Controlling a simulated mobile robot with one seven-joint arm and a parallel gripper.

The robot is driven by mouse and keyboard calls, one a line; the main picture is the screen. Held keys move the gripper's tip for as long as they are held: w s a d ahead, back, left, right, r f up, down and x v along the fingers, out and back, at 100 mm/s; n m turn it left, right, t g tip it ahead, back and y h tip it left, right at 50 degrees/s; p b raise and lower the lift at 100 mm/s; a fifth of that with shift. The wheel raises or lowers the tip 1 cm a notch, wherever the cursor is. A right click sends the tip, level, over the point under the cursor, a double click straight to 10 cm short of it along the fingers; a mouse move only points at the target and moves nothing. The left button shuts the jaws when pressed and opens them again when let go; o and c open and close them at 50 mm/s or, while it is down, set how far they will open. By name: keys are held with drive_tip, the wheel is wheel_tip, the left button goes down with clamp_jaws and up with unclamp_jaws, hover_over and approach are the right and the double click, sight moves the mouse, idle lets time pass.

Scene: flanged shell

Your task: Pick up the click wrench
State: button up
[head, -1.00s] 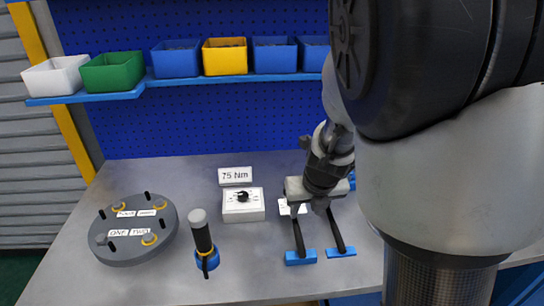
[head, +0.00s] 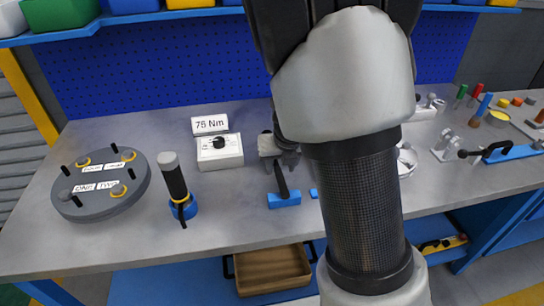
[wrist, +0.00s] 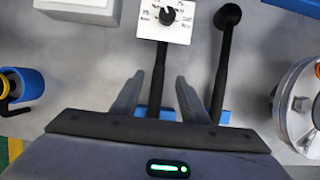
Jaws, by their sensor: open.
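Two long black-handled tools lie side by side on blue rests on the grey bench; I cannot tell which is the click wrench. The left tool (wrist: 159,78) runs between my gripper's fingers (wrist: 158,95) in the wrist view, with a gap on each side. Its handle also shows in the head view (head: 281,181). The right tool (wrist: 221,70) has a round black end and lies just outside the right finger. My gripper is open and empty. In the head view my arm hides most of the right tool and part of the gripper.
A white dial box (head: 220,151) and a 75 Nm sign stand behind. To the left are a black-gripped tool (head: 175,182) on a blue base and a round grey plate (head: 98,205). A grey flanged part (wrist: 300,105) is close on the right.

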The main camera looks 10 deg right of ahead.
sight(279, 169)
drive_tip(key=b+x, duration=0.2)
drive_tip(key=x, duration=0.2)
drive_tip(key=shift+w+a+f, duration=0.1)
drive_tip(key=shift+w+f, duration=0.05)
drive_tip(key=shift+f, duration=0.05)
drive_tip(key=shift+r, duration=0.1)
clamp_jaws()
drive_tip(key=shift+r, duration=0.1)
wheel_tip(279, 169, up, 10)
drive_tip(key=p, duration=0.5)
drive_tip(key=shift+p, duration=0.4)
